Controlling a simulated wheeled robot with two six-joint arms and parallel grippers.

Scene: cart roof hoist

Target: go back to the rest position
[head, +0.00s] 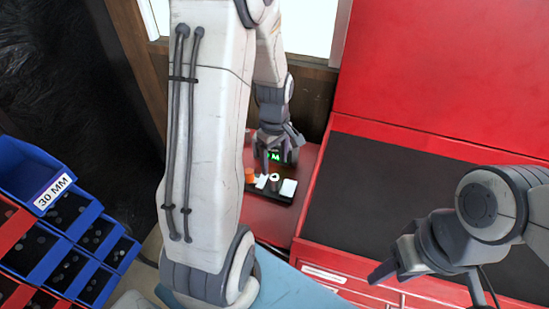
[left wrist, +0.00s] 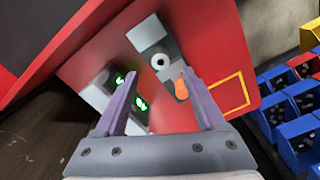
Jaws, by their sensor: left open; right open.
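My left gripper (head: 276,150) hangs over a small dark tray (head: 284,197) on a red surface, beyond my large white arm link. In the left wrist view its two purple-grey fingers (left wrist: 159,72) are spread apart, with nothing held between them. Beyond the fingers are a grey piece with a round hole (left wrist: 161,62) and a small orange object (left wrist: 181,89). My right gripper (head: 388,268) is at the lower right, in front of the red cabinet; nothing shows in it. Its fingers are seen nearly side-on.
A green-lit display (head: 275,156) sits behind my left gripper. Blue bins (head: 90,232) stand at the left, one labelled 30 MM. A red cabinet (head: 430,70) with a dark top panel (head: 400,185) fills the right. A yellow outline (left wrist: 243,88) marks the red surface.

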